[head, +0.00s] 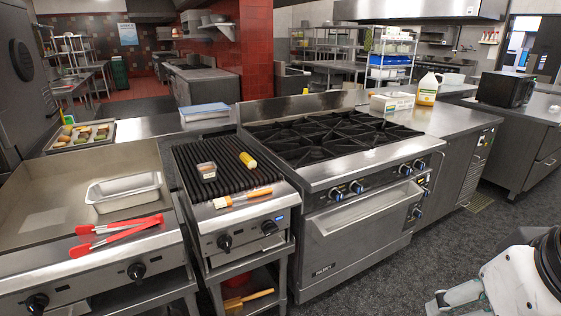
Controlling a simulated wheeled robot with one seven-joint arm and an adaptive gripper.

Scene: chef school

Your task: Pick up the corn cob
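A small yellow cylinder that looks like the corn cob (248,160) lies on the dark ribbed grill (190,158), towards its right side. It lies at a slant, and nothing touches it from above. My gripper (452,298) shows only in part at the bottom right of the head view, cut off by the lower edge. It is far to the right of the grill and well apart from the cob. Its fingertips are not clear enough to tell whether they are open or shut.
Left are red tongs (117,233) and a metal pan (124,187) on a griddle. Right is a stove (340,170). Dark floor lies before the stove.

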